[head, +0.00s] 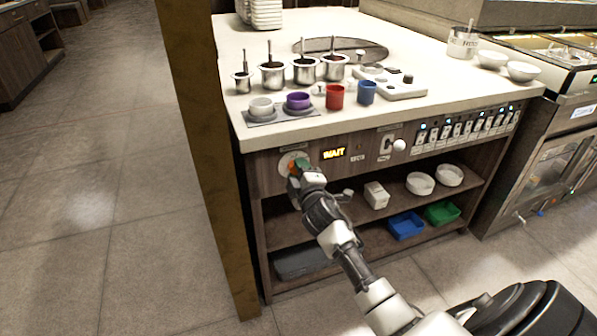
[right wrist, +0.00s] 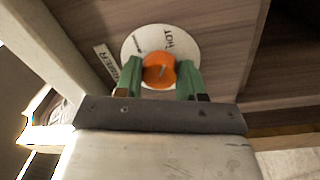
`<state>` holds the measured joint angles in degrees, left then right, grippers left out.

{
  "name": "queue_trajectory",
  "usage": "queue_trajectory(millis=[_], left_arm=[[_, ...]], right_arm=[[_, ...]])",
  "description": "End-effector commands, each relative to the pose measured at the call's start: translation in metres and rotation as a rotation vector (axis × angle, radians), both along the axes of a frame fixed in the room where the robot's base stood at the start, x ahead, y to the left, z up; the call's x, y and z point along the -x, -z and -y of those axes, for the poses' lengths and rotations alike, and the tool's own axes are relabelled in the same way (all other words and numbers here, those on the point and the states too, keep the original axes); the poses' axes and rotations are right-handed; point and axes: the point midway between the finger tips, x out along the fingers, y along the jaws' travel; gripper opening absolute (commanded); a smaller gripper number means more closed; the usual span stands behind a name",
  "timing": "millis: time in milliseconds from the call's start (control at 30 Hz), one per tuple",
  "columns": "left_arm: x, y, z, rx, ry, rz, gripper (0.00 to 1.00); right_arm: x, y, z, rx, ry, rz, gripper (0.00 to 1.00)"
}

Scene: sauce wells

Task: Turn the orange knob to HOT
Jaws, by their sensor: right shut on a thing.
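The orange knob (right wrist: 158,68) sits on a round white dial plate (right wrist: 130,45) on the counter's wooden front panel. The word HOT is printed at the plate's upper right in the right wrist view. My right gripper (right wrist: 160,75) is shut on the knob, one green fingertip on each side. In the head view the dial plate (head: 288,158) shows at the left end of the panel, and my right gripper (head: 296,168) largely covers the knob. A lit sign (head: 334,153) beside it reads WAIT. My left gripper is not in view.
On the countertop (head: 225,60) stand metal sauce wells (head: 271,74), bowls on a grey mat, a red cup (head: 335,97) and a blue cup (head: 367,92). A white-knobbed lever (head: 399,145) juts from the panel. A brown post (head: 200,150) stands close left of the dial. Shelves below hold dishes and bins.

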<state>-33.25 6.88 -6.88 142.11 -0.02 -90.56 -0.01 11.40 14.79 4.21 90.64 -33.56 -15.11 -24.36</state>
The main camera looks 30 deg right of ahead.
Motion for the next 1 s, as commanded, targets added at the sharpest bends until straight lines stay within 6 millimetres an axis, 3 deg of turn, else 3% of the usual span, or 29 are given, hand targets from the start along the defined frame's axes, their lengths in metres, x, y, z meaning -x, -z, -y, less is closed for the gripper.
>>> queue_trajectory(millis=[133,167,333,667,1000], left_arm=[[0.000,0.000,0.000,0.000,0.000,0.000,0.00],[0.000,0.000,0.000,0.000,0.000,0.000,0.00],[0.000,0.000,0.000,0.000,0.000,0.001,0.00],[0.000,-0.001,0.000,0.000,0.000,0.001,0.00],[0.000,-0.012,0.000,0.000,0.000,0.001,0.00]], right_arm=[[0.000,0.001,0.001,-0.003,0.001,-0.001,0.15],[0.000,0.001,0.001,-0.003,0.001,-0.001,0.41],[0.000,0.001,0.000,-0.002,0.001,-0.001,0.65],[0.004,0.000,-0.001,-0.001,0.000,-0.001,0.65],[0.064,0.004,-0.017,-0.004,0.000,-0.003,0.65]])
